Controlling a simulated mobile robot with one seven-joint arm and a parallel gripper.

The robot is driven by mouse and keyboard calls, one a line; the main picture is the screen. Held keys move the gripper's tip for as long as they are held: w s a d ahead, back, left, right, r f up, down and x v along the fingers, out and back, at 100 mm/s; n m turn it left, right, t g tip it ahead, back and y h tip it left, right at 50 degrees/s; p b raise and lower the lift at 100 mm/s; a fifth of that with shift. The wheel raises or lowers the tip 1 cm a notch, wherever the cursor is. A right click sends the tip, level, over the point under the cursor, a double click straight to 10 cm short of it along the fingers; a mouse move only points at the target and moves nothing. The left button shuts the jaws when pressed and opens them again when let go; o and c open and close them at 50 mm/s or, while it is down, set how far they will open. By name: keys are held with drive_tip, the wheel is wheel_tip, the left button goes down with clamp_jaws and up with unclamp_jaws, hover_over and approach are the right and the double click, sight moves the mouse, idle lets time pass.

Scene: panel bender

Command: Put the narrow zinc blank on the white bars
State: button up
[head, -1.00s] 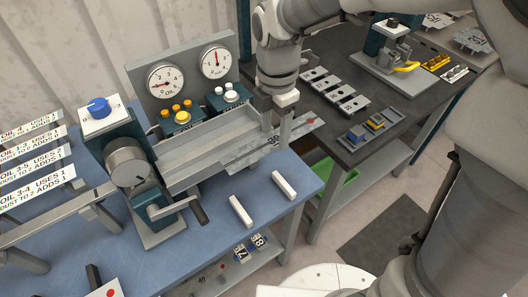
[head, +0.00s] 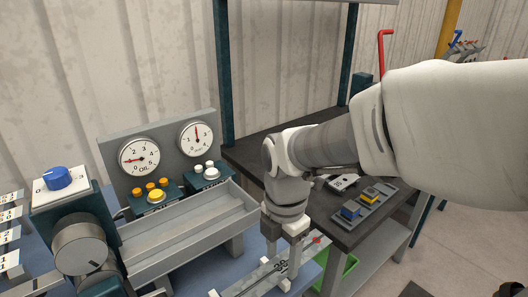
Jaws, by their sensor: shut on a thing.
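The narrow zinc blank (head: 262,276) is a long grey strip with dark marks near its middle and a red dot near its far right end. My gripper (head: 283,264) points down and is shut on the blank near its middle. The blank lies slantwise over the front right of the blue bench, at the white bars. One white bar (head: 285,285) shows a small end by the blank's right edge. Another white bar (head: 213,293) shows only a tip at the bottom edge. I cannot tell whether the blank touches the bars.
The grey bender trough (head: 190,230) and its gauge panel (head: 165,150) stand left of my gripper. A dark table (head: 345,235) behind right holds a tray with blue and yellow blocks (head: 365,208). A green bin (head: 348,263) sits below.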

sight(249, 279)
drive_tip(key=shift+w+a+f+b, duration=0.1)
drive_tip(key=shift+a+f+b, duration=0.25)
drive_tip(key=shift+a+f, duration=0.85)
drive_tip(key=shift+a+f+b, duration=0.35)
drive_tip(key=shift+a+f, duration=0.6)
drive_tip(key=shift+f, duration=0.5)
drive_tip(key=shift+w+a+f+b, duration=0.1)
drive_tip(key=shift+a+f+b, duration=0.25)
drive_tip(key=shift+a+f, duration=0.85)
drive_tip(key=shift+s+d+f, duration=0.1)
drive_tip(key=shift+f, duration=0.15)
drive_tip(key=o, duration=1.4)
